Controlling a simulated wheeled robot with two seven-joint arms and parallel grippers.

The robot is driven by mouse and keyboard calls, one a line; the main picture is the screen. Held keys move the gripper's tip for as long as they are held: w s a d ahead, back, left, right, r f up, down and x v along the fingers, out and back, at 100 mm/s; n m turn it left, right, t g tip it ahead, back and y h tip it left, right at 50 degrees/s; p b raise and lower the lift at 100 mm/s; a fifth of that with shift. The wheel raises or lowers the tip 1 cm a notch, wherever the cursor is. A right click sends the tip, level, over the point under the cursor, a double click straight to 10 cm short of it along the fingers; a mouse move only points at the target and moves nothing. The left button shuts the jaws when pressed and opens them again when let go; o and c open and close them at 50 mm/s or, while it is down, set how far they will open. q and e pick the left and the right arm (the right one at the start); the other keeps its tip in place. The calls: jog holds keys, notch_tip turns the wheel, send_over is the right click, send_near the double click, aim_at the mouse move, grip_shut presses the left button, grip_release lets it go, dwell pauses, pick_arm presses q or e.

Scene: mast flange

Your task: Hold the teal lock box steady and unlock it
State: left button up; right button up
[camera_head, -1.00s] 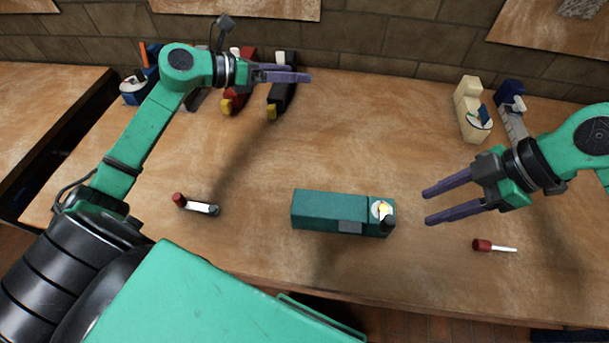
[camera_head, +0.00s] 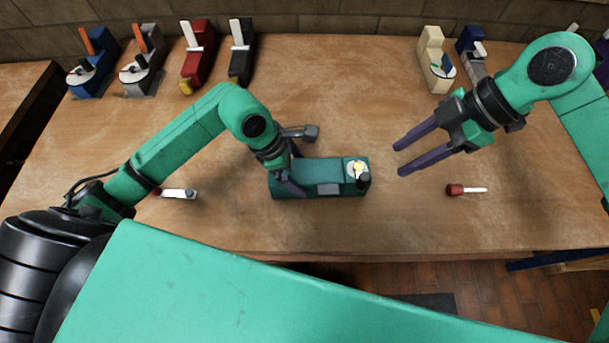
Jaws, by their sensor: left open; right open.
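The teal lock box (camera_head: 340,174) lies on the wooden table in front of me. A white disc with a yellow piece (camera_head: 358,168) and a dark knob (camera_head: 364,181) sit at its right end, and a grey plate (camera_head: 328,189) is on its front side. My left gripper (camera_head: 296,176) is at the box's left end, pointing down, with its purple fingers open; part of them is hidden, and I cannot tell if they touch the box. My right gripper (camera_head: 401,159) is open and empty, to the right of the box and apart from it, its fingers pointing left.
A red-handled tool (camera_head: 456,190) lies right of the box. A white and dark piece with a red end (camera_head: 178,194) lies to the left, partly behind my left arm. Blue (camera_head: 93,72), grey, red (camera_head: 197,60) and black devices stand at the back left, cream (camera_head: 434,62) and navy ones at the back right.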

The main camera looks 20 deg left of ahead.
pick_arm(q)
jog(key=x, duration=0.4)
jog(key=shift+f, duration=0.1)
